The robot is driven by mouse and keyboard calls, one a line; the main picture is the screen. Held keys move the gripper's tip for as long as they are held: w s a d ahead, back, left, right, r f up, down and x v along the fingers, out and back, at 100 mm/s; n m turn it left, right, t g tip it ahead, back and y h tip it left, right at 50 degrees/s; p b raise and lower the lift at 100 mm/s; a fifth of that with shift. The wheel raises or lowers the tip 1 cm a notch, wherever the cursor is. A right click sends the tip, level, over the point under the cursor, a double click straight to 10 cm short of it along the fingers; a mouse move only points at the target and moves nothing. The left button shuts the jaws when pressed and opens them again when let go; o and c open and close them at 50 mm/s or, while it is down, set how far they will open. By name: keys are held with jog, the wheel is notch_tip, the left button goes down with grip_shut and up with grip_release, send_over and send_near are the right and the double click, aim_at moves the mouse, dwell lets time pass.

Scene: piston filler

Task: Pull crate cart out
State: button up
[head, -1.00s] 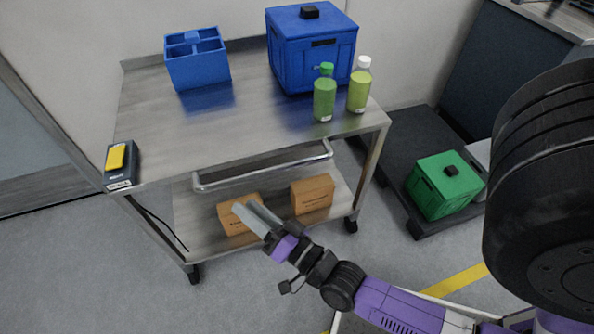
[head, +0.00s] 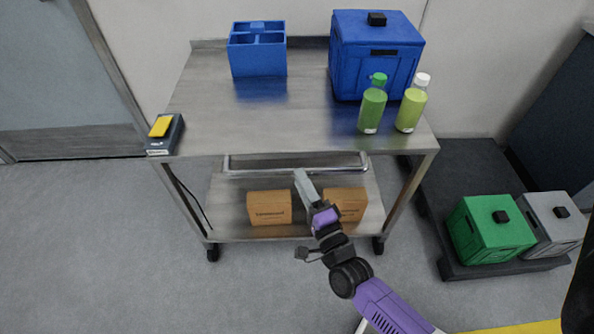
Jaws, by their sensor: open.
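A steel cart (head: 300,133) on casters stands against the wall, with a blue lidded crate (head: 350,70) on its top. A horizontal bar handle (head: 250,165) runs along its front, below the top. My gripper (head: 304,180) is open and empty in front of the cart, its fingertips just below the bar in the picture. I cannot tell whether they touch it. The fingers overlap each other from this angle, so the gap between them is hidden. A low dark platform (head: 455,180) to the right carries a green crate (head: 485,235) and a grey crate (head: 550,235).
The cart top also holds a blue divided caddy (head: 258,60), a green-capped bottle (head: 373,105), a white-capped bottle (head: 411,108) and a yellow-topped device (head: 165,133). Cardboard boxes (head: 270,208) sit on the lower shelf. The floor (head: 110,250) in front and to the left is clear.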

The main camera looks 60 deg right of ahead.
jog(key=shift+x, duration=1.85)
grip_shut()
